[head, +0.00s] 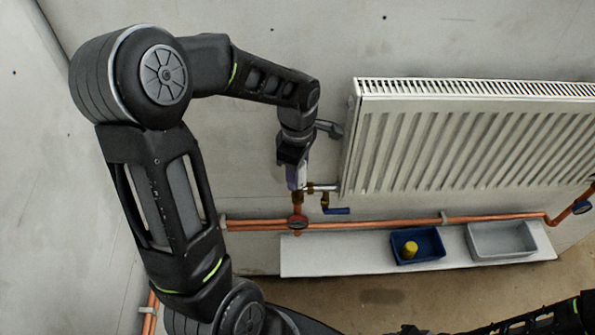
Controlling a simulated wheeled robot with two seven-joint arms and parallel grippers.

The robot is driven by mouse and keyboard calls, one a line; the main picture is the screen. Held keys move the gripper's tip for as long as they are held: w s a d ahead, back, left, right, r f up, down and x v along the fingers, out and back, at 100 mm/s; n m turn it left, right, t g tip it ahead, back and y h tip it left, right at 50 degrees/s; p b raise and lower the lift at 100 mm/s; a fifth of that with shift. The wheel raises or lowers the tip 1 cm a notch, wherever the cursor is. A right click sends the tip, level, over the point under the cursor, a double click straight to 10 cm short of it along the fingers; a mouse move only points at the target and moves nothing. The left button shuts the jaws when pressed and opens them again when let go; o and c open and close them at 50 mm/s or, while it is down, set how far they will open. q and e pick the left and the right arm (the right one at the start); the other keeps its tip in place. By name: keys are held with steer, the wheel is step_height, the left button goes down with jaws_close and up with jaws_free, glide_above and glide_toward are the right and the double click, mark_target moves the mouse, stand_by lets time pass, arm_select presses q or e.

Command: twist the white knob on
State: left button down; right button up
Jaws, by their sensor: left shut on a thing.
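My left gripper (295,172) points down at the valve (298,197) by the lower left corner of the radiator (470,140). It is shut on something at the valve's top. I take this to be the white knob, but the fingers hide most of it, so its seating and angle cannot be told. A short pale pipe (322,187) runs from the valve to the radiator. My right gripper is not in view; only part of my right arm shows at the bottom right.
Copper pipes (380,222) run along the wall below the radiator. A blue-handled tap (337,210) sits right beside the valve. A pale shelf (340,258) carries a blue bin (398,248) with a yellow item (410,249) and a grey bin (503,253).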

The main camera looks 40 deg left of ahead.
arm_select(q)
steer(key=shift+s+f+b, duration=0.15)
steer(key=shift+f+b, duration=0.1)
steer(key=shift+b, duration=0.05)
stand_by(0.5)
steer(key=m, duration=0.7)
steer(key=shift+p, duration=0.3)
steer(key=m, duration=0.5)
steer(key=shift+p, duration=0.3)
steer(key=c, duration=0.7)
jaws_free()
steer(key=shift+o, duration=0.3)
steer(key=o, duration=0.6)
steer(key=shift+r, duration=0.1)
steer(key=shift+o, duration=0.2)
steer(key=shift+r, duration=0.15)
steer(key=shift+r+p, duration=2.85)
steer(key=shift+r, duration=1)
